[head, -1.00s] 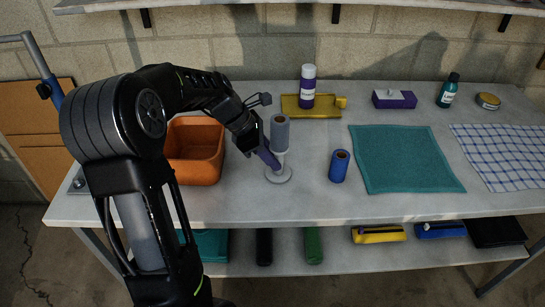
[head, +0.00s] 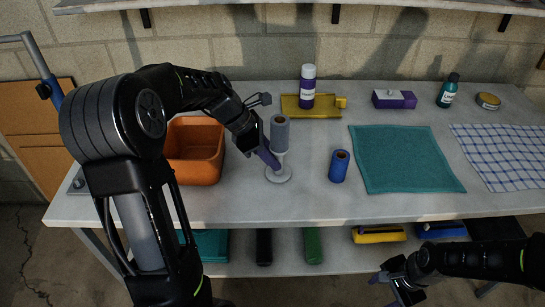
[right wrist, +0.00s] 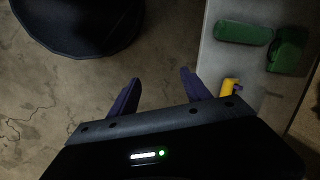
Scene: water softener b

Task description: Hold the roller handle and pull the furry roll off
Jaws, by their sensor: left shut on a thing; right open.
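The grey-blue furry roll (head: 279,132) stands upright on top of a pale roller handle (head: 279,172) with a round flat base on the table. My left gripper (head: 272,160) is shut on the handle just below the roll, coming in from the left. Its fingers partly cover the handle. My right gripper (head: 395,288) is low in front of the table, at the lower right of the head view. It is open and empty; its two fingers show apart in the right wrist view (right wrist: 155,95), over the floor.
A blue roll (head: 339,166) stands right of the handle. An orange bin (head: 198,150) is at the left. A teal cloth (head: 405,158) lies to the right. The lower shelf (head: 337,262) holds several items.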

